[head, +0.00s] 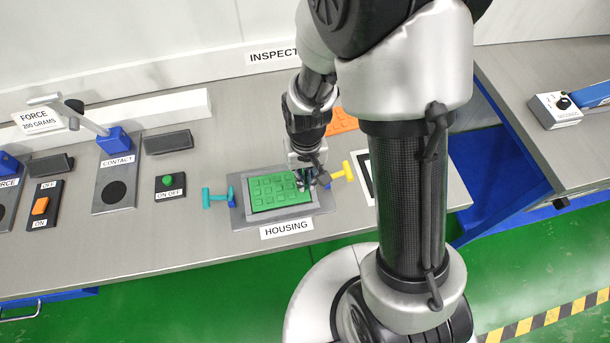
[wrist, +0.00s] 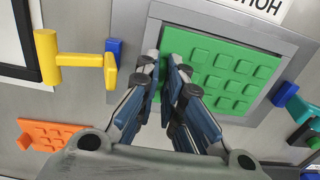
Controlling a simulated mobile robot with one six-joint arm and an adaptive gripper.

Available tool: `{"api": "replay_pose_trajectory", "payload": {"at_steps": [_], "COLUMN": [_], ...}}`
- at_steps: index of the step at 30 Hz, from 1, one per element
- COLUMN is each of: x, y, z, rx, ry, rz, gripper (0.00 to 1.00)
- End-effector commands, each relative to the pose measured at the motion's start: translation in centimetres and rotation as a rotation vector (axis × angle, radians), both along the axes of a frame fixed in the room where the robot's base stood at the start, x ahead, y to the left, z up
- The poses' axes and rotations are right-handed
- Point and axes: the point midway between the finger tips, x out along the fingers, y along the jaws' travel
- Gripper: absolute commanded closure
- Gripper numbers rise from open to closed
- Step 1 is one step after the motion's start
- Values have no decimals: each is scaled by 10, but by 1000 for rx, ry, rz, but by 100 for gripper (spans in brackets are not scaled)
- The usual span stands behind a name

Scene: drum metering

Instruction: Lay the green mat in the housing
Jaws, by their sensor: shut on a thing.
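The green mat (head: 270,191) is a rectangle with rows of raised square pads. It lies within the outline of the grey housing (head: 239,217), behind the HOUSING label. In the wrist view the mat (wrist: 225,75) appears inside the housing's frame (wrist: 291,48), roughly square to it; I cannot tell whether it is fully down. My gripper (head: 303,181) is at the mat's right edge in the head view. In the wrist view its fingertips (wrist: 168,70) are close together on the mat's near-left edge, shut on it, and hide part of that edge.
A yellow T-handle (head: 342,172) and a teal one (head: 218,197) flank the housing. An orange mat (head: 342,122) lies behind my gripper. Left are an ON OFF button box (head: 171,186) and a CONTACT stand (head: 114,182). The bench front edge is close to the housing.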

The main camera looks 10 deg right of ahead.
Motion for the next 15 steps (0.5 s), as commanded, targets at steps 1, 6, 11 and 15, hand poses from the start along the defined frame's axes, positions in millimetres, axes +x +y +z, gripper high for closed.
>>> {"api": "replay_pose_trajectory", "payload": {"at_steps": [1,6,11,15], "x": [0,0,0,0], "y": [0,0,0,0], "z": [-2,-5,-9,-8], "rx": [0,0,0,0], "ry": [0,0,0,0], "rz": [0,0,0,0], "gripper": [100,100,100,85]}}
